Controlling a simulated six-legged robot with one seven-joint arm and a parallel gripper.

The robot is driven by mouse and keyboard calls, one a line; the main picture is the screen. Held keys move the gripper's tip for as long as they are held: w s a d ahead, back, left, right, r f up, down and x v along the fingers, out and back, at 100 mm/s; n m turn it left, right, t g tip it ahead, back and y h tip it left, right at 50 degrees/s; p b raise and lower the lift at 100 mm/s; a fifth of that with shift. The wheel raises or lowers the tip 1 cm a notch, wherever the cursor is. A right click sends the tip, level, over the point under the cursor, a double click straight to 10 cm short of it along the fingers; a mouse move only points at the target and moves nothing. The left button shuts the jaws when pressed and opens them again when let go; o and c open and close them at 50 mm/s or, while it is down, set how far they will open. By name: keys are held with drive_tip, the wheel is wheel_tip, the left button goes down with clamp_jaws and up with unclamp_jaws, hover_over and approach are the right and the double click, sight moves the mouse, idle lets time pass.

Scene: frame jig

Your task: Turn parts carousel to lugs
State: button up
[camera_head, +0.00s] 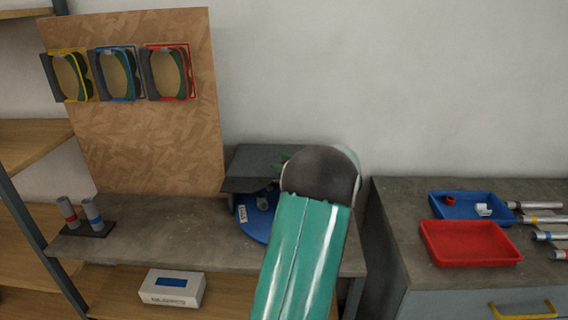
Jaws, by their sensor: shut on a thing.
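The parts carousel (252,228) is a round blue disc on the grey bench, partly under a dark grey hood (250,168). A small white label (242,213) and a grey metallic part (263,203) show on its open left side. I cannot tell whether that part is a lug. My green arm with its dark joint covers the carousel's right side.
A brown board behind the bench holds several coloured frames (120,74). Two grey cylinders stand on a dark base (97,229) at bench left. A white box (172,288) sits on the shelf below. At right, a cabinet carries a blue tray (465,215), a red tray (470,246) and several tubes (540,219).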

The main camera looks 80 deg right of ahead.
drive_tip(key=shift+a+n+y, duration=0.1)
drive_tip(key=shift+n+y, duration=0.3)
drive_tip(key=shift+y, duration=0.2)
drive_tip(key=o, duration=1.4)
drive_tip(key=v, duration=1.3)
drive_tip(key=shift+s, duration=0.35)
drive_tip(key=shift+w+f, duration=0.1)
